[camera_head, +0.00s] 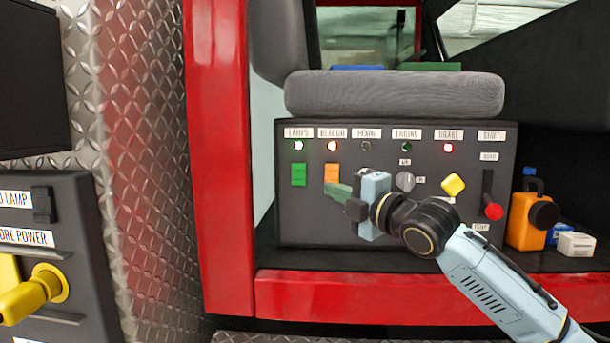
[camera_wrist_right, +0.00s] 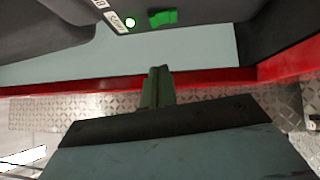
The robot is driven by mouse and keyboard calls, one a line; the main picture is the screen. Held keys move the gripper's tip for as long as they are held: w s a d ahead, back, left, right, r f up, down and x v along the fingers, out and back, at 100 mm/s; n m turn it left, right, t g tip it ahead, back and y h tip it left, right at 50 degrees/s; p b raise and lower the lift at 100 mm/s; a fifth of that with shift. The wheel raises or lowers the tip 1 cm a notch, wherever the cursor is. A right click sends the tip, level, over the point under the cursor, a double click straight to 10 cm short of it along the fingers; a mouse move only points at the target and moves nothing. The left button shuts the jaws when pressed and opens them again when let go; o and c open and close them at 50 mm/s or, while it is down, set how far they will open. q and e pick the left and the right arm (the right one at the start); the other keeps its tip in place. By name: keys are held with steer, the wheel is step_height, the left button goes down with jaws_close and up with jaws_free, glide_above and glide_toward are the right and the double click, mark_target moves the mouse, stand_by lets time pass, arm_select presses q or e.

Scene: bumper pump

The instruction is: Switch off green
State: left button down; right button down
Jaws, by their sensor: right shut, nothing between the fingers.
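The green rocker switch (camera_head: 299,174) sits on the dark control panel (camera_head: 300,220) under the LAMPS label (camera_head: 298,133). The lamp (camera_head: 298,146) above it is lit. My right gripper (camera_head: 334,192) is shut and empty, in front of the panel. In the head view it is below and right of the green switch and overlaps the bottom of the orange switch (camera_head: 332,172). I cannot tell whether it touches the panel. My left gripper is not in view.
The panel also has a round knob (camera_head: 405,181), a yellow knob (camera_head: 453,185) and a red-tipped lever (camera_head: 494,211). A grey seat cushion (camera_head: 395,93) is above. An orange can (camera_head: 527,220) stands at right. A red frame post (camera_head: 218,150) stands at left.

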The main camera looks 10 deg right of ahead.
steer(key=shift+w, duration=0.1)
steer(key=p, duration=0.2)
glide_toward(293, 169)
steer(key=w+a, duration=0.3)
steer(key=shift+w+d+r, duration=0.1)
steer(key=shift+w+r, duration=0.05)
steer(key=shift+w, duration=0.35)
steer(key=shift+w+d+r, duration=0.1)
steer(key=shift+w+r, duration=0.05)
steer(key=shift+w, duration=0.35)
steer(key=shift+b, duration=0.3)
